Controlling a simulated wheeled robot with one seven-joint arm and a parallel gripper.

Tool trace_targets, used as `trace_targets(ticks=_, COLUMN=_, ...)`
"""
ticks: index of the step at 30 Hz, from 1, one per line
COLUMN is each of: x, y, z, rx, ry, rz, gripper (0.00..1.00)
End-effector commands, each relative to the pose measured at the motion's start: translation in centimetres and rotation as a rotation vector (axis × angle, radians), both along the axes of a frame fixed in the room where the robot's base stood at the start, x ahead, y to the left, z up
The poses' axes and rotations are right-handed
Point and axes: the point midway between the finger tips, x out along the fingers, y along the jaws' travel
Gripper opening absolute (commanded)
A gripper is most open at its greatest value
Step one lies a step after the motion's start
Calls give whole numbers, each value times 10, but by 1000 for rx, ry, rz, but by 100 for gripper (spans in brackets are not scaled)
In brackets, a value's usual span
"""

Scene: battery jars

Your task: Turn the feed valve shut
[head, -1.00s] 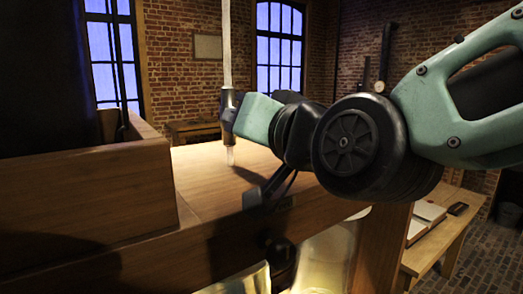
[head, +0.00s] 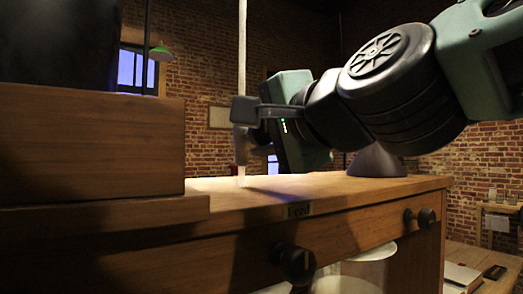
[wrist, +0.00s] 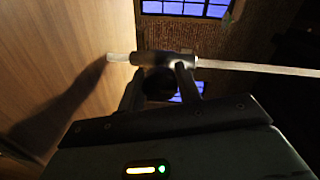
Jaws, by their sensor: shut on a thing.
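The feed valve has a grey cylindrical body in the wrist view (wrist: 150,64). It sits in line with a pale upright tube (head: 242,50) and has a pale tip just above the wooden top. My gripper (head: 243,122) is at the valve, coming from the right. Its two fingers reach the body in the wrist view (wrist: 160,68), with a dark round part between them. The gripper is shut on the valve; the fingers hide part of it in the head view.
A wooden box (head: 90,145) stands at the left of the wooden bench top (head: 350,187). Dark knobs (head: 293,262) stick out of the bench front. Pale glass jars (head: 355,275) are underneath. A low table (head: 465,278) with books is at the lower right.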

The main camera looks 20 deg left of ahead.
Motion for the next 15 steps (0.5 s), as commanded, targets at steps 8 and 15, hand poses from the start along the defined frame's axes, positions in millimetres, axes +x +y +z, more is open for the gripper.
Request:
trace_targets(ticks=8, x=0, y=0, z=-1, rx=64, ry=76, rz=0, gripper=11)
trace_targets(ticks=15, x=0, y=0, z=-1, rx=80, ry=95, rz=0, gripper=11)
